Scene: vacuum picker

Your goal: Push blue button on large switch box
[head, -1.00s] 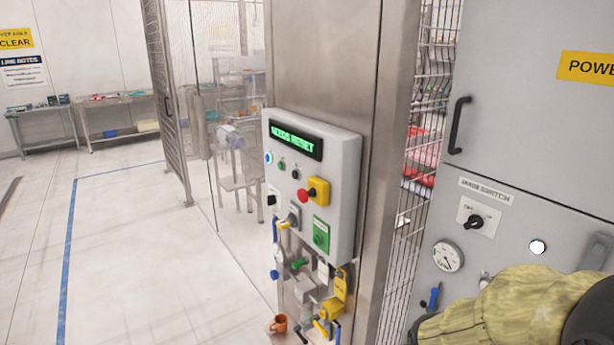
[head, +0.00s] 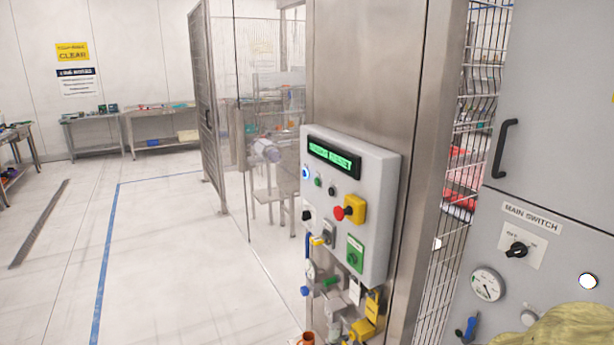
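The large switch box (head: 375,170) is a light grey panel mounted on a steel post. A blue button (head: 305,172) with a pale ring sits at its left edge, below the green-lit display (head: 334,160). The button shows small and at a slant, and I cannot tell whether it is pressed. Beside it are a small green button (head: 318,182) and a black one (head: 331,191). A red knob on a yellow block (head: 351,209) is lower right. My gripper is not in view; only a yellowish covered part of my arm shows at bottom right.
The steel post (head: 365,70) carries the box, with valves and yellow tags hanging below. A grey cabinet labelled main switch (head: 530,216) stands close on the right. A mesh gate (head: 210,115) is behind left.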

